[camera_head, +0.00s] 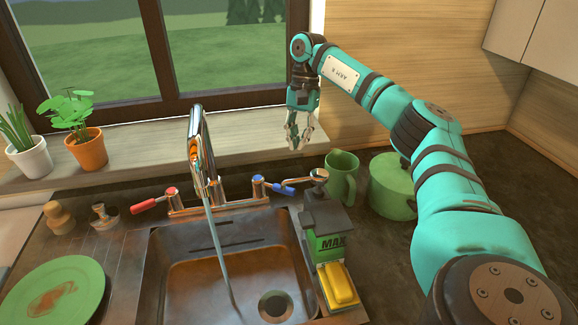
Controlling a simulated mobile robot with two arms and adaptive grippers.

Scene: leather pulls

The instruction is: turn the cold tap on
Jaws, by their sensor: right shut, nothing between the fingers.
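The cold tap's blue lever (283,187) sits at the right end of the chrome mixer and points right. The hot tap's red lever (153,200) is at the left end and points left. The tall spout (198,150) stands between them, and a thin stream of water (221,252) falls from it into the sink (190,283). My right gripper (297,144) is shut and empty. It hangs pointing down, above and behind the blue lever in the picture, apart from it. My left gripper is out of view.
A green mug (341,177) and green pot (391,187) stand right of the lever. A soap dispenser (325,227) and yellow sponge (339,284) are at the sink's right edge. A green plate (85,285) lies left. Potted plants (87,146) stand on the windowsill (150,150).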

